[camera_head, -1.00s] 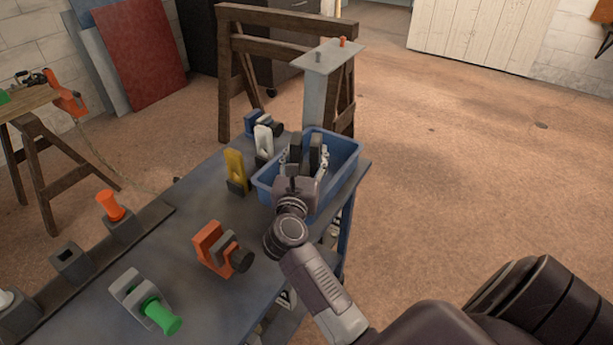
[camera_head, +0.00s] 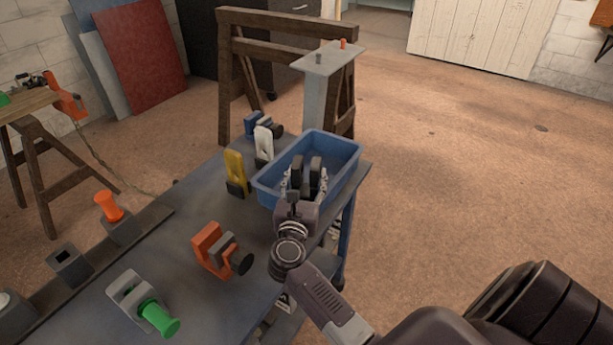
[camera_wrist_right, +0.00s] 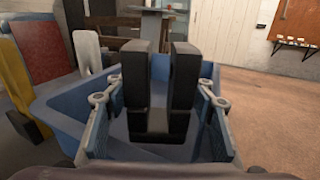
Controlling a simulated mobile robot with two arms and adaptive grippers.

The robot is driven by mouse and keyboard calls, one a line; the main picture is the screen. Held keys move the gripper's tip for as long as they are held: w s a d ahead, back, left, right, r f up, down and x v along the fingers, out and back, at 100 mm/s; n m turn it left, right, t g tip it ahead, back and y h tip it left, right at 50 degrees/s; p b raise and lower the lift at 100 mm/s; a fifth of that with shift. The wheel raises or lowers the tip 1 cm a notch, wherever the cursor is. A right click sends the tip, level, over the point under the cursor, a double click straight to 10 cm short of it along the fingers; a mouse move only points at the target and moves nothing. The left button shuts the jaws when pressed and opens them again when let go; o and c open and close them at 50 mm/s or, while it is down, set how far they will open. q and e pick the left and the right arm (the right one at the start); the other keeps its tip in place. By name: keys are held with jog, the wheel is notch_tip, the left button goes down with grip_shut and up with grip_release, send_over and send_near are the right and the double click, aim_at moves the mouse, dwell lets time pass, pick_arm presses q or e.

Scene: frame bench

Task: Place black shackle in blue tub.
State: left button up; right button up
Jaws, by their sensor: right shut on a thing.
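The blue tub (camera_head: 346,178) stands at the far right corner of the bench and is open at the top. My right gripper (camera_head: 307,167) is over the near part of the tub, its dark fingertips inside the rim outline. In the right wrist view its fingers are shut on the black shackle (camera_wrist_right: 157,121). The tub wall (camera_wrist_right: 60,112) surrounds the fingers in that view. I cannot tell whether the shackle touches the tub floor. My left gripper is not in view.
A yellow clamp-like piece (camera_head: 235,168), a white one (camera_head: 264,142) and a blue one (camera_head: 252,124) stand left of the tub. An orange piece (camera_head: 207,246) and a green-handled one (camera_head: 158,318) lie nearer. A sawhorse (camera_head: 229,75) stands behind. Floor at right is clear.

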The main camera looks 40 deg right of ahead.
jog(key=shift+f+b, duration=0.4)
jog(key=o, duration=1.7)
jog(key=shift+s+a+f, duration=0.1)
jog(key=shift+f, duration=0.15)
jog(key=shift+r+p, duration=0.55)
jog(key=shift+p, duration=0.05)
jog(key=shift+s+a, duration=0.15)
jog(key=shift+a, duration=0.05)
jog(key=v, duration=0.3)
jog(key=b+v, duration=0.1)
jog(key=v, duration=0.3)
jog(key=b+v, duration=0.1)
jog(key=v, duration=0.3)
jog(key=shift+s+a+r, duration=0.1)
jog(key=shift+s+r, duration=0.05)
jog(key=shift+r, duration=0.15)
